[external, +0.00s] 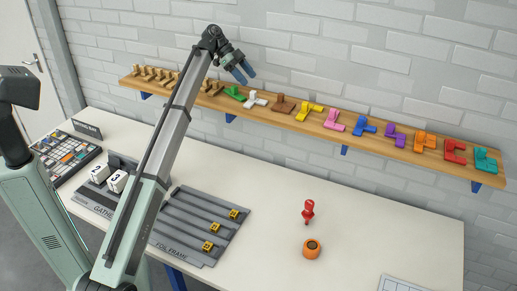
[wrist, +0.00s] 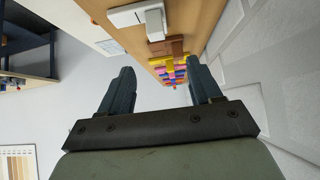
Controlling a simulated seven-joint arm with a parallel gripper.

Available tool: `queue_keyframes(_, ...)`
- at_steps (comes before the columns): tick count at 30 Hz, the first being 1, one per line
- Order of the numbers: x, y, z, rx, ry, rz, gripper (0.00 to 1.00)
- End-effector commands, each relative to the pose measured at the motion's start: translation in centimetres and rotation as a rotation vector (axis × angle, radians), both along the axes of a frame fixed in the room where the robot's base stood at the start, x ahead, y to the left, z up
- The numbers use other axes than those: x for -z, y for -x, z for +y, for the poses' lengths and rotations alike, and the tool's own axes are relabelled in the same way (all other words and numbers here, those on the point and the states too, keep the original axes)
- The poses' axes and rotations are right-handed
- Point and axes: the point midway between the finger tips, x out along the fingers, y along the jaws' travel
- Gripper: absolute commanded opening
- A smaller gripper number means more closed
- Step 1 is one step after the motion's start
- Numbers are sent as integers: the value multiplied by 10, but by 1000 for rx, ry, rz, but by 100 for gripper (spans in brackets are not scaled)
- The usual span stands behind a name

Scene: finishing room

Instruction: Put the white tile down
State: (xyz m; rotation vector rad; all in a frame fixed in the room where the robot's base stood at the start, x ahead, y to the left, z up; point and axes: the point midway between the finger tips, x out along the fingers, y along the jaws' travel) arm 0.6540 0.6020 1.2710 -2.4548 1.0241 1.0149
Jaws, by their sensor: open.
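The white tile (external: 257,98) is a flat piece with a raised upright grip. It rests on the wooden wall shelf (external: 330,131), between the green tile (external: 235,93) and the brown tile (external: 284,106). My gripper (external: 245,74) is open and empty, above and slightly left of the white tile in the external view.
More coloured tiles, such as yellow (external: 306,112) and pink (external: 336,122), line the shelf to the right. Wooden pieces (external: 155,75) stand to the left. The table below holds a red stamp (external: 308,210), an orange round item (external: 312,249) and a grey foil frame (external: 200,222).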

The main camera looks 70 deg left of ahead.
Motion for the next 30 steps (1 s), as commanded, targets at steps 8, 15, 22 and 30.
queue_keyframes(8,27,0,-1,-4,0,1,64)
queue_keyframes(15,38,-8,-9,-3,-1,1,64)
queue_keyframes(22,60,-23,-25,-4,0,1,64)
queue_keyframes(30,78,-36,-37,-5,-2,1,64)
